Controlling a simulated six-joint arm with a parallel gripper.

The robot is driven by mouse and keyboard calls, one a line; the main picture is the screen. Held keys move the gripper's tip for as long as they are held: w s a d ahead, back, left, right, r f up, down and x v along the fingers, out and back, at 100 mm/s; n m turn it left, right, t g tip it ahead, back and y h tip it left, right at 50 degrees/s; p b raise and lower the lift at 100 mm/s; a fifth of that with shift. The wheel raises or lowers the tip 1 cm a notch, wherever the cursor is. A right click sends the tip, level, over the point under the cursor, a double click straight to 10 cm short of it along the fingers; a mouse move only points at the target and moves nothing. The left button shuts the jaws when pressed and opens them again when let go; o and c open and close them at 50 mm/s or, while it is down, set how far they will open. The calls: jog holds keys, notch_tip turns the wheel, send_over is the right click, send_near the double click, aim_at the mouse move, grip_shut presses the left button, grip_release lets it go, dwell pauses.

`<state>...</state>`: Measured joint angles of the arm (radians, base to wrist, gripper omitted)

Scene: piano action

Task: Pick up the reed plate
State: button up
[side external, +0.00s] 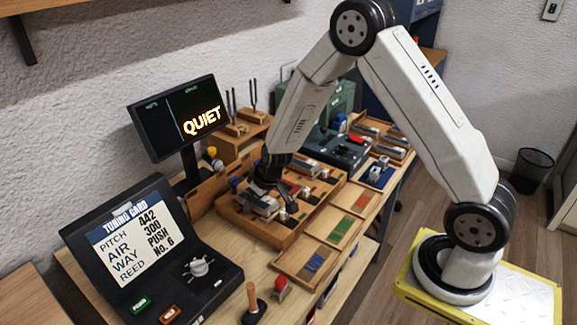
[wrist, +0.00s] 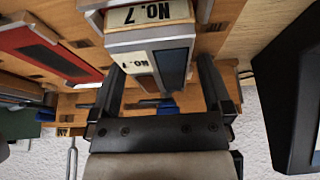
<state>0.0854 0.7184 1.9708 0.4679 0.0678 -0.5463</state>
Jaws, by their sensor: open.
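My gripper (wrist: 161,70) is open, with one finger on each side of a grey block-like piece (wrist: 172,62) in the wrist view. The piece has a dark inset and a label reading "NO. 7"; a second "NO. 7" label (wrist: 150,14) is just beyond it. This may be the reed plate, but I cannot tell for certain. Contact with the fingers is not clear. In the side external view, my gripper (side external: 265,195) is low over the near left part of a wooden rack (side external: 277,236), and hides part of what is there.
A red-framed piece (wrist: 45,52) lies left in the wrist view. The card stand (side external: 135,240) reads "REED No. 6", and a monitor (side external: 177,117) reads "QUIET". Trays with blue, green and red patches (side external: 314,262) line the front. Tuning forks (side external: 252,97) stand behind.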

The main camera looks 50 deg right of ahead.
jog(key=c, duration=1.3)
jog(key=shift+o, duration=0.2)
jog(key=shift+r, duration=0.3)
jog(key=shift+r, duration=0.65)
jog(key=v, duration=0.2)
jog(key=s+v, duration=0.1)
jog(key=v, duration=0.5)
jog(key=shift+s+a+f, duration=0.1)
jog(key=shift+s+a, duration=0.05)
jog(key=shift+s, duration=0.2)
jog(key=s+r, duration=0.4)
jog(key=s, duration=0.5)
jog(key=shift+a, duration=0.25)
